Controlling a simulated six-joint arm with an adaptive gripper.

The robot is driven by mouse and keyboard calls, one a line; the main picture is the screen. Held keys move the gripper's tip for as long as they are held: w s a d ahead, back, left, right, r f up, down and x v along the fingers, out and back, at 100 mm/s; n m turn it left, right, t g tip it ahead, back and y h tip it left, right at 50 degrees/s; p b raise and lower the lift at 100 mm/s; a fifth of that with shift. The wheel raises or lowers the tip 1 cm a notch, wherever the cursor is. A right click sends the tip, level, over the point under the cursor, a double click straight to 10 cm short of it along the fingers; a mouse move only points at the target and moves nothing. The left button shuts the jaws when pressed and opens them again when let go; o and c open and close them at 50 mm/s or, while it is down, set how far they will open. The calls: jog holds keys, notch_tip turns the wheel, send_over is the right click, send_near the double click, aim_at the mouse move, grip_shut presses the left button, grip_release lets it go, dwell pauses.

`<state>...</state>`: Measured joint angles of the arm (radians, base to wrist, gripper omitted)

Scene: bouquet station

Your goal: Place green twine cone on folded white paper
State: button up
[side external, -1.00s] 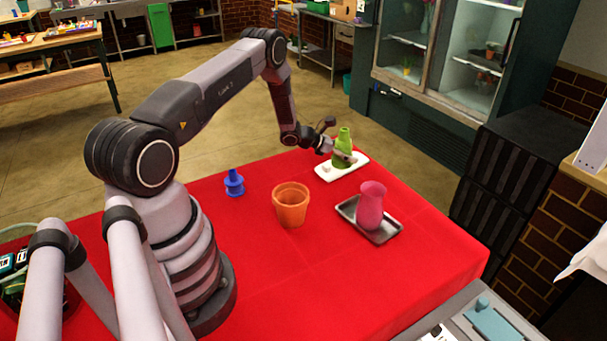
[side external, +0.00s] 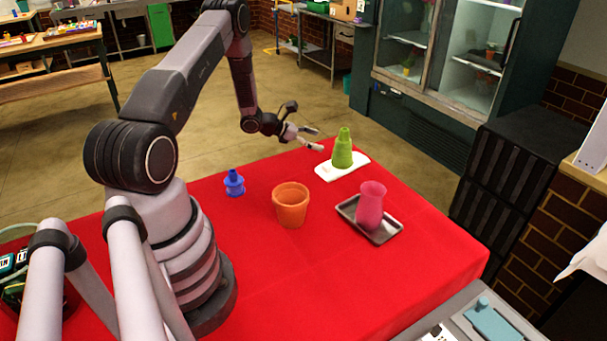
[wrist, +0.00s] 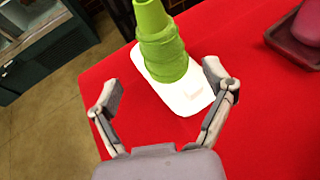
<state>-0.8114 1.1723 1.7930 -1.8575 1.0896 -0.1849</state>
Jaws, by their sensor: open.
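The green twine cone (side external: 342,150) stands upright on the folded white paper (side external: 329,174) at the far edge of the red table. In the wrist view the green twine cone (wrist: 162,45) is ahead of my gripper (wrist: 165,92), and the white paper (wrist: 186,103) shows under and in front of it. My gripper (side external: 316,139) is open and empty, to the left of the cone and apart from it.
An orange pot (side external: 290,206) stands mid-table, with a blue spool-like object (side external: 234,184) to its left. A pink vase (side external: 370,206) stands on a grey metal tray (side external: 391,231) at right. The front of the red cloth (side external: 320,280) is clear.

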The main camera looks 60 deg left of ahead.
jog(key=s+d+r+m+g+h, duration=0.2)
jog(key=s+d+r+m+g, duration=0.2)
jog(key=d+r+m, duration=0.55)
jog(key=s+d+r+m+g+h, duration=0.1)
jog(key=s+d+r+m+g, duration=0.25)
jog(key=d+r+m, duration=0.65)
jog(key=s+d+r+m+g+y, duration=0.25)
jog(key=s+d+r+m, duration=0.35)
jog(key=s+r, duration=0.5)
jog(key=s+a+r+m+t+y, duration=0.1)
jog(key=s+m+y, duration=0.4)
jog(key=s, duration=0.6)
jog(key=shift+s+a+r+m+t, duration=0.35)
jog(key=shift+r+m+t, duration=0.2)
jog(key=shift+r+t, duration=0.5)
jog(key=shift+f+y, duration=0.15)
jog(key=shift+y, duration=0.1)
